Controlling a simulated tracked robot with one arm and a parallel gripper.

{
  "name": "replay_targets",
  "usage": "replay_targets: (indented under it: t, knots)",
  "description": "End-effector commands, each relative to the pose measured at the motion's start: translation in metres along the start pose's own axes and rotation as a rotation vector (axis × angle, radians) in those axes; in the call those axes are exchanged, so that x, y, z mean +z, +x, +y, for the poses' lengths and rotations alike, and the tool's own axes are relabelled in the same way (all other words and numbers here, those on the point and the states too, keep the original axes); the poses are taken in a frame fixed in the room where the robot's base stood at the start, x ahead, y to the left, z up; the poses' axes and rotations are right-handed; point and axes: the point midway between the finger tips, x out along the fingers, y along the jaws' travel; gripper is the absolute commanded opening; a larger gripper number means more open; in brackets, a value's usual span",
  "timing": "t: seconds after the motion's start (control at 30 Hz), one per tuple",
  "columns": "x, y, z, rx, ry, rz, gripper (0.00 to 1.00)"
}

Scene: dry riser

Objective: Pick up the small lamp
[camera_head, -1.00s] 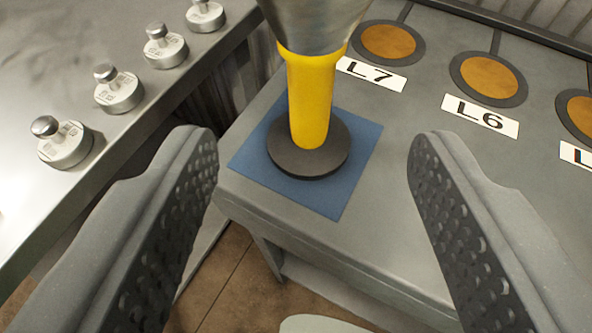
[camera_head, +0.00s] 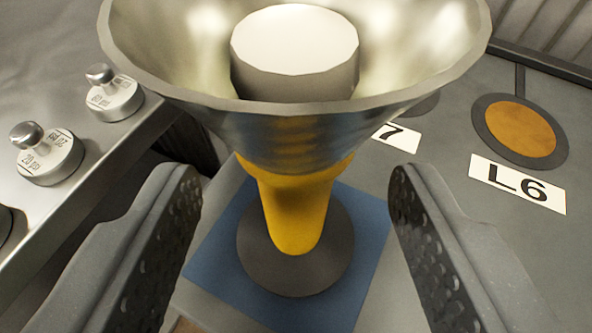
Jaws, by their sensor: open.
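The small lamp (camera_head: 297,205) stands upright in the middle of the view. It has a wide metal reflector bowl with a white disc inside, a yellow stem and a round dark base (camera_head: 337,260). The base rests on a blue square mat (camera_head: 225,258) on the grey table. My gripper (camera_head: 295,190) is open. Its left finger is to the left of the yellow stem and its right finger to the right, with clear gaps on both sides. The reflector hides part of the table behind it.
Metal weights (camera_head: 48,155) stand on a steel surface (camera_head: 60,60) at the left, across a dark gap. At the right, the grey table (camera_head: 440,130) carries an orange disc (camera_head: 520,130) with an L6 label (camera_head: 518,184). Another label, partly hidden, ends in 7.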

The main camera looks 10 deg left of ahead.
Motion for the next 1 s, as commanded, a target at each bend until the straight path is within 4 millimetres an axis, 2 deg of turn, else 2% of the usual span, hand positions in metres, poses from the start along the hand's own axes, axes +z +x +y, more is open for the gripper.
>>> replay_targets:
  t: [0.4,0.67,0.87,1.0]
  knots:
    - [0.002,0.045,0.000,-0.001,0.000,0.000,0.54]
    - [0.003,0.048,0.000,0.000,-0.001,-0.005,0.54]
    - [0.005,0.049,0.000,0.000,-0.002,-0.009,0.01]
    - [0.006,0.049,0.000,0.000,-0.002,-0.009,0.00]
